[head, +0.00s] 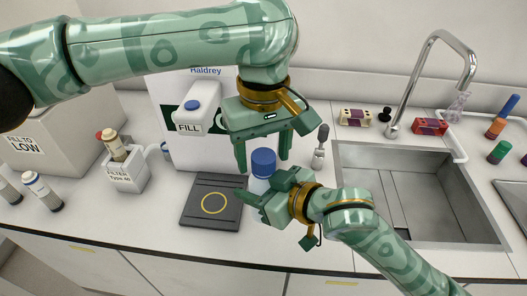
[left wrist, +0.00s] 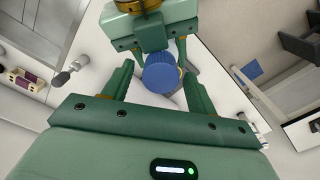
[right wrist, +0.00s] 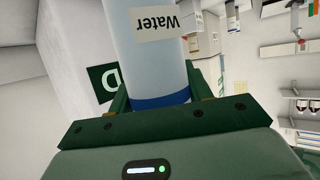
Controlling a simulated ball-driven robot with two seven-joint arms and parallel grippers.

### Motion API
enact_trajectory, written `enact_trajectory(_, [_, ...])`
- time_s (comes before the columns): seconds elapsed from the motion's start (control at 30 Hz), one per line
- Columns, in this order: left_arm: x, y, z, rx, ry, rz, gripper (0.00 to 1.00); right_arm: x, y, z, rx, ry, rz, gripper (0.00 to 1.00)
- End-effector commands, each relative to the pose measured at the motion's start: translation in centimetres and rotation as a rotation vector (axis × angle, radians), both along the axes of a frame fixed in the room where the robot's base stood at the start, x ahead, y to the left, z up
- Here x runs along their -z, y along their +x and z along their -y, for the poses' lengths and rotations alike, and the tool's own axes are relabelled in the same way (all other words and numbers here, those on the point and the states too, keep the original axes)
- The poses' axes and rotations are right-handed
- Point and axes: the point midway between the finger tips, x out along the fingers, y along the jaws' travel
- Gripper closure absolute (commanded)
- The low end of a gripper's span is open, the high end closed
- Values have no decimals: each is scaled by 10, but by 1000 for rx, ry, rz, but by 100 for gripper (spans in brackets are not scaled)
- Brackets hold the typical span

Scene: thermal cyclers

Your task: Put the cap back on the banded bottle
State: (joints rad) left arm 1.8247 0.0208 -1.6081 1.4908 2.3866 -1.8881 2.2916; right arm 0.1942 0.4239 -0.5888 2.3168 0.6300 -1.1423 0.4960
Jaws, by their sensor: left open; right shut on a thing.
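The banded bottle (head: 258,186) is pale and stands upright at the middle front of the counter. In the right wrist view the bottle (right wrist: 150,60) has a "Water" label and a blue band. My right gripper (head: 262,204) is shut on its body from the right. A blue cap (head: 263,160) is at the bottle's top; I cannot tell how firmly it sits. My left gripper (head: 262,152) is open and points down over the cap, one finger on each side. In the left wrist view the cap (left wrist: 161,74) shows between the fingers, with a gap.
A dark pad with a yellow ring (head: 198,216) lies left of the bottle. The sink (head: 420,215) is at the right. A small grey-topped tool (head: 320,150) stands near the sink's edge.

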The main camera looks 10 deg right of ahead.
Motion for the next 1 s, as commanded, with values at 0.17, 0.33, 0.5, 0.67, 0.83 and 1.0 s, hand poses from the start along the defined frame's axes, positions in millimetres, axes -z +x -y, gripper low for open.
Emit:
enact_trajectory(0.17, [-25,1,0,-1,0,5,42,-1,0,0,0,1,1,100])
enact_trajectory(0.33, [-39,0,0,-1,-1,1,42,0,0,0,0,1,1,100])
enact_trajectory(0.5, [-40,0,0,0,0,0,42,0,0,0,1,0,1,100])
enact_trajectory(0.67, [-42,0,0,-14,0,2,46,0,0,0,0,1,1,100])
enact_trajectory(0.83, [-65,0,0,-185,5,6,46,0,0,0,1,0,1,100])
enact_trajectory(1.0, [-75,-1,0,-284,2,1,46,0,0,0,1,0,1,100])
